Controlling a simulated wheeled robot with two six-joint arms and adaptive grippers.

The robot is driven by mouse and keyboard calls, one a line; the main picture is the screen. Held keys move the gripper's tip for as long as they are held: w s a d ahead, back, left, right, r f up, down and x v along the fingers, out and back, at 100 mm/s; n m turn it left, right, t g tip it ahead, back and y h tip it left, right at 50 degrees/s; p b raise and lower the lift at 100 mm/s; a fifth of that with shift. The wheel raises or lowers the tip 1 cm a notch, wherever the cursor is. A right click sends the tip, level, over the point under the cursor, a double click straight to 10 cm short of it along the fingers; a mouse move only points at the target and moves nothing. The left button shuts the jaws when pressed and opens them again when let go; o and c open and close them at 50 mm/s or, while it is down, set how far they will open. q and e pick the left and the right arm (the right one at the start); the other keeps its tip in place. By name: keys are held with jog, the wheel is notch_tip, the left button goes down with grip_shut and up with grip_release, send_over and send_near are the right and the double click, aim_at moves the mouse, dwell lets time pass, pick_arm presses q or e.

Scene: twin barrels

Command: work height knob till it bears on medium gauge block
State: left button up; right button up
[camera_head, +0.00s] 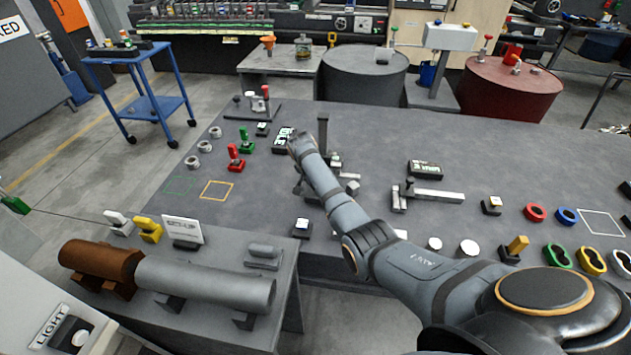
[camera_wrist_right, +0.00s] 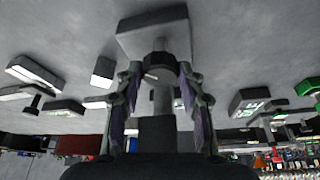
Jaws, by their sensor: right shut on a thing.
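In the right wrist view my right gripper (camera_wrist_right: 160,80) has a finger on each side of a dark round knob (camera_wrist_right: 161,67), shut on it. Behind the knob is a pale grey block-shaped base (camera_wrist_right: 153,32) on the table top. In the head view a dark upright post (camera_head: 322,130) stands beside my right wrist, and my own arm covers most of the gripper and knob. A small grey block (camera_head: 352,187) lies just right of the arm. I cannot tell which piece is the medium gauge block, or whether anything bears on it. My left gripper is not in view.
Black display boxes stand left (camera_head: 283,140) and right (camera_head: 425,168) of the arm. A grey T-shaped tool (camera_head: 432,195) lies to the right. Red (camera_head: 236,157) and green (camera_head: 246,139) clamps stand to the left. The table's back middle is clear.

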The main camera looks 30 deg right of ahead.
jog(key=n+p, duration=0.2)
jog(key=p, duration=0.1)
jog(key=n+y+p, duration=0.1)
jog(key=p, duration=0.1)
jog(key=shift+s+d+r+n+t, duration=0.15)
jog(key=shift+r+n+t, duration=0.1)
jog(key=shift+n+t, duration=0.15)
jog(key=n+p, duration=0.1)
jog(key=n, duration=0.1)
jog(key=shift+d+f+n+t+y+p, duration=0.1)
jog(key=shift+n+t+y+p, duration=0.2)
jog(key=shift+y+p, duration=0.1)
jog(key=shift+n+y+p, duration=0.3)
jog(key=shift+n+y, duration=0.1)
jog(key=shift+n, duration=0.5)
jog(key=shift+d+f+n+y, duration=0.15)
jog(key=shift+n+y, duration=0.15)
jog(key=shift+n, duration=0.6)
jog(key=shift+n+y, duration=0.4)
jog(key=shift+n, duration=0.5)
jog(key=n+y+b, duration=0.1)
jog(key=n+b, duration=0.1)
jog(key=n, duration=0.1)
jog(key=shift+f, duration=0.15)
jog(key=shift+d+n+y+b, duration=0.1)
jog(key=shift+n+y+b, duration=0.3)
jog(key=shift+n+b, duration=0.55)
jog(key=shift+n, duration=0.25)
